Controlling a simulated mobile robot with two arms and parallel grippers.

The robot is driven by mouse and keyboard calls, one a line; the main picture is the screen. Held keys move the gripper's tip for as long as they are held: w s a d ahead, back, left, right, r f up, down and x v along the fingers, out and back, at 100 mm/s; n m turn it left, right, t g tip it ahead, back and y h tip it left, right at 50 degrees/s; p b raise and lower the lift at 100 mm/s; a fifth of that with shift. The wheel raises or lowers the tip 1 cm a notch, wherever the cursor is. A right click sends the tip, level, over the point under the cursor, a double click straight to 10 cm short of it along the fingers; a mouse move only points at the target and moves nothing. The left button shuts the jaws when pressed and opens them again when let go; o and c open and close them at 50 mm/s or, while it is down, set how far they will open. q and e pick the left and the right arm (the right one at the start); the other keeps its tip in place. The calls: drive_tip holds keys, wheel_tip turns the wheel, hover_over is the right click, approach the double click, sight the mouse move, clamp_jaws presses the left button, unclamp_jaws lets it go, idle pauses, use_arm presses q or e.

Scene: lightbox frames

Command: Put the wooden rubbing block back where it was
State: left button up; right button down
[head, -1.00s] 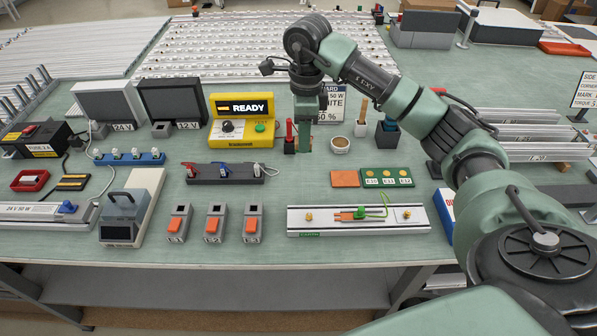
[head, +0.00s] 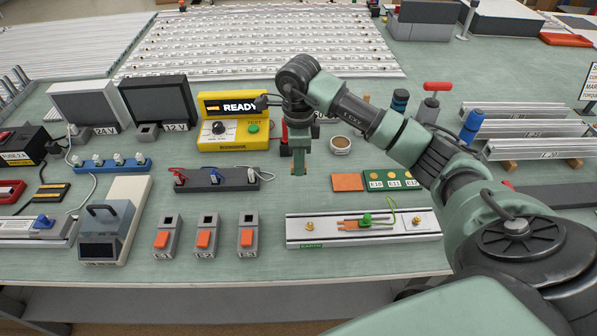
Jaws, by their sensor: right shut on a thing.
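My right gripper (head: 299,152) points down above the bench, right of the yellow tester. My left gripper is out of view.
The yellow tester (head: 229,108) stands close left of the gripper, and a small round cup (head: 340,145) right of it. The dark lever strip (head: 221,180), a green board (head: 391,179) and a pale rail (head: 320,233) lie nearer. Bare bench top surrounds the pad's left side.

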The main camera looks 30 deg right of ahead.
sight(298, 184)
drive_tip(key=shift+f, duration=0.55)
wheel_tip(298, 184, down, 3)
drive_tip(key=shift+f+p, duration=0.2)
drive_tip(key=shift+p, duration=0.25)
drive_tip(key=shift+f, duration=0.2)
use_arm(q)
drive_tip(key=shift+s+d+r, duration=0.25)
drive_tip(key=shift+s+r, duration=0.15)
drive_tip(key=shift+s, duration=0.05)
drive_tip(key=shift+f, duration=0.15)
use_arm(e)
drive_tip(key=shift+f, duration=0.1)
drive_tip(key=c, duration=1.6)
unclamp_jaws()
drive_tip(key=shift+f, duration=0.1)
drive_tip(key=o, duration=0.4)
